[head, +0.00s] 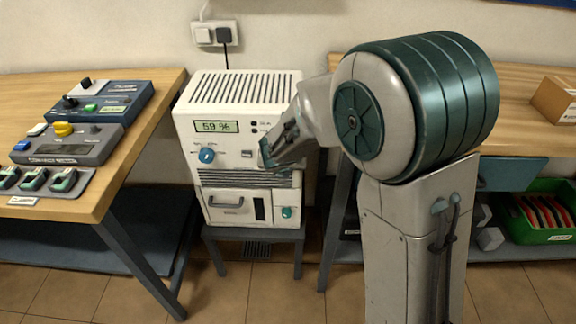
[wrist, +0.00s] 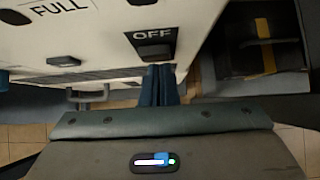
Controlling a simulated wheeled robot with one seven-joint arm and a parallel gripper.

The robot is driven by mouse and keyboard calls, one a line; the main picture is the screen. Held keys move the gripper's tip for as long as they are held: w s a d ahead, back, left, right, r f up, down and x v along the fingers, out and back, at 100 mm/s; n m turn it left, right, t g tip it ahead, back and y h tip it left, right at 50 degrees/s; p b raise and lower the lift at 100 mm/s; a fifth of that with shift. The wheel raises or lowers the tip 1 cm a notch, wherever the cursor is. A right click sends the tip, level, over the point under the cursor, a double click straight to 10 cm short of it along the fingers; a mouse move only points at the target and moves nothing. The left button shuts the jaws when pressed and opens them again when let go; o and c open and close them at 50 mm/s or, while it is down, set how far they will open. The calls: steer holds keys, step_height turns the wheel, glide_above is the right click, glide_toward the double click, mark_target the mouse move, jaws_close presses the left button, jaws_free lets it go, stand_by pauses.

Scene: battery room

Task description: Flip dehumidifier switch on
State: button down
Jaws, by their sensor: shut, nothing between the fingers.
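The white dehumidifier (head: 188,135) stands on a small grey stand, its display reading 59 %. In the wrist view its front panel (wrist: 100,45) carries the word FULL and a dark switch (wrist: 150,40) marked OFF. My gripper (head: 266,158) is in front of the right part of the panel and covers part of it in the head view. Its shut, empty fingers show in the wrist view (wrist: 159,78), with the tips just below the switch in the picture. I cannot tell whether they touch it. The switch is not clearly visible in the head view.
A blue knob (head: 207,155) and a teal knob (head: 288,212) sit on the dehumidifier's front. A wooden bench (head: 130,120) with control boxes stands at left. Another bench (head: 520,110) stands at right, with a green crate (head: 545,238) below. A wall socket (head: 214,34) is behind.

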steer(key=shift+a+r, duration=0.1)
steer(key=shift+a, duration=0.1)
steer(key=shift+r+p, duration=0.8)
steer(key=shift+r, duration=0.05)
steer(key=s+f+p+v, duration=0.1)
steer(key=p+v, duration=0.3)
steer(key=v, duration=0.9)
steer(key=shift+s+f, duration=0.35)
steer(key=shift+s, duration=0.1)
steer(key=shift+d, duration=0.1)
